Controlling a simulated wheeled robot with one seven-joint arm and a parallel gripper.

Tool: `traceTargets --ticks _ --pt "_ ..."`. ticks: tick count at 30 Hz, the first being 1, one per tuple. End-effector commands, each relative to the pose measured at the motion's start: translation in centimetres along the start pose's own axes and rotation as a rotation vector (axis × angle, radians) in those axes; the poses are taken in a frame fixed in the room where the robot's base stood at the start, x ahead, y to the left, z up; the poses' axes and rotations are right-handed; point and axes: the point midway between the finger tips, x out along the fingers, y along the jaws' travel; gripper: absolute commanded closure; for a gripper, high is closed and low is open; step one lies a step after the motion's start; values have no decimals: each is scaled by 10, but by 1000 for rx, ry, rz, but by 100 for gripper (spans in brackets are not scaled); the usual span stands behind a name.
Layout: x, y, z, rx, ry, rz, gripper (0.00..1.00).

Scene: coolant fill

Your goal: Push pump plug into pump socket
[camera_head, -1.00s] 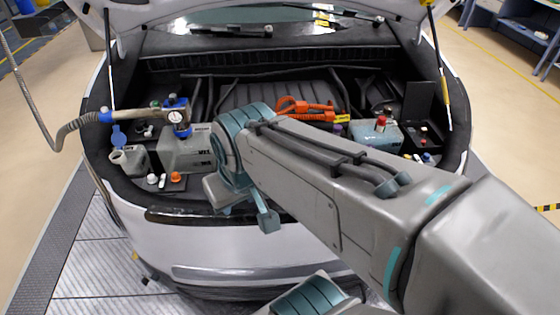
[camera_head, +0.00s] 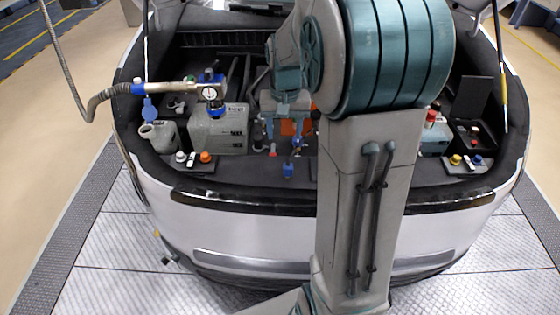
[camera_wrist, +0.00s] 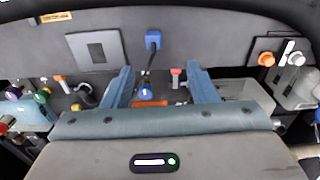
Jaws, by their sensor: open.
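A small blue block on a dark cable, which looks like the pump plug (camera_head: 288,170), lies near the front lip of the bay; the wrist view also shows it (camera_wrist: 153,40). Its cable runs to a blue round part (camera_wrist: 146,90) deeper in the bay, which shows between my fingers in the wrist view. I cannot tell for certain which part is the pump socket. My gripper (camera_head: 286,133) points down over the bay with its two fingers apart and empty; they also show in the wrist view (camera_wrist: 160,72). The block lies beyond the fingertips, apart from them.
A grey tank (camera_head: 218,132) with a gauge and hose fitting (camera_head: 211,93) stands at the left, beside a grey jug (camera_head: 160,138). A small panel with an orange cap (camera_head: 206,157) lies in front. A grey plate (camera_wrist: 97,50) sits near the block. My arm hides much of the right side.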

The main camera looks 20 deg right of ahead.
Motion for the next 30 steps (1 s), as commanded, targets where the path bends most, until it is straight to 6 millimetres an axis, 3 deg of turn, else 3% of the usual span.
traceTargets --ticks 1,7,18,30 --pt "10 2 -8 13 -13 2 47" --pt "27 5 -19 36 -33 5 47" --pt "92 5 -16 35 -35 5 47" --pt "130 12 -11 36 -36 5 47"
